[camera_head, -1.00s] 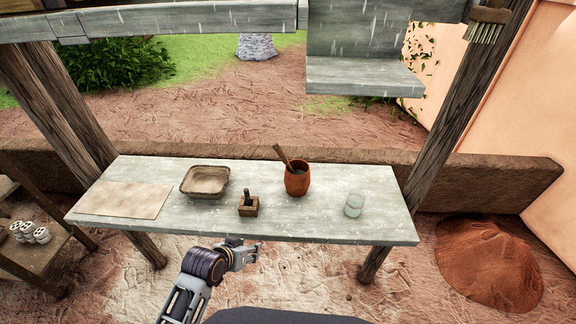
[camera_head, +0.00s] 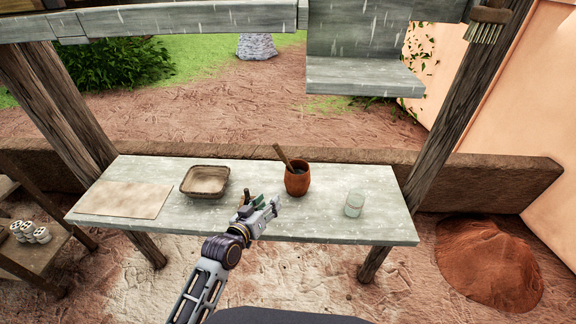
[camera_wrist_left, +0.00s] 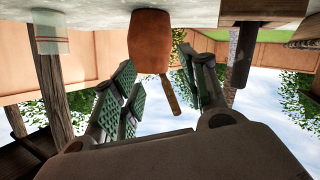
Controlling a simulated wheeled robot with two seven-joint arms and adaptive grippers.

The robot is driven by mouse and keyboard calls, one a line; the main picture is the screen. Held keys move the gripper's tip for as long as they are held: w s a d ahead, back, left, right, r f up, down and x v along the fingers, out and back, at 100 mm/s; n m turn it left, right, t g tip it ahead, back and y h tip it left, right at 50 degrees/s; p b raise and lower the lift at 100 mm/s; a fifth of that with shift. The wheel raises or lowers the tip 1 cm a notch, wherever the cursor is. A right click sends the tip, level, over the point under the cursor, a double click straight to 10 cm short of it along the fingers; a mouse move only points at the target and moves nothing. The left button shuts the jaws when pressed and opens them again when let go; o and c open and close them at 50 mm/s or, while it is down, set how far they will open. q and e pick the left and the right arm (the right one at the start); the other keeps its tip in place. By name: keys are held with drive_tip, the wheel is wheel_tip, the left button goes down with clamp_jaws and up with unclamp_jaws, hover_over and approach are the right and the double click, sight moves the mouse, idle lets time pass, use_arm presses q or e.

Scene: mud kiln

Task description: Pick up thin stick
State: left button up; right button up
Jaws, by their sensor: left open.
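A thin light-brown stick (camera_head: 282,155) leans out of the reddish-brown clay pot (camera_head: 298,181), its lower end hidden inside. My left gripper (camera_head: 268,201) is open and empty, over the front part of the table, in front of the pot and short of the stick. In the left wrist view, which looks upside down, the clay pot (camera_wrist_left: 150,42) and the stick (camera_wrist_left: 170,94) show between and beyond the open fingers (camera_wrist_left: 160,70). Nothing touches the fingers that I can see. My right gripper is not in view.
The grey table (camera_head: 330,225) also holds a shallow tray (camera_head: 205,182), a flat sheet (camera_head: 124,200) and a glass (camera_head: 354,204). A small wooden block with a dark peg (camera_head: 246,194) is partly hidden behind my gripper. The table is bare between pot and glass.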

sight(283, 161)
use_arm(q)
drive_tip(key=w+r+n+t, duration=0.1)
drive_tip(key=w+r+t, duration=0.2)
drive_tip(key=r, duration=0.2)
drive_tip(key=shift+w+d+r+n, duration=0.2)
drive_tip(key=shift+n, duration=0.1)
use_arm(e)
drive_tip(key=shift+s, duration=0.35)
use_arm(q)
drive_tip(key=shift+w, duration=0.1)
drive_tip(key=shift+p+x, duration=0.45)
drive_tip(key=shift+x, duration=3.65)
drive_tip(key=shift+w+r, duration=0.1)
drive_tip(key=shift+w, duration=0.05)
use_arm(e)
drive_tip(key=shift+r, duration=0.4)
use_arm(q)
drive_tip(key=shift+w, duration=0.1)
drive_tip(key=shift+a+p+x, duration=0.2)
drive_tip(key=shift+p+x, duration=0.15)
drive_tip(key=shift+x, duration=2.2)
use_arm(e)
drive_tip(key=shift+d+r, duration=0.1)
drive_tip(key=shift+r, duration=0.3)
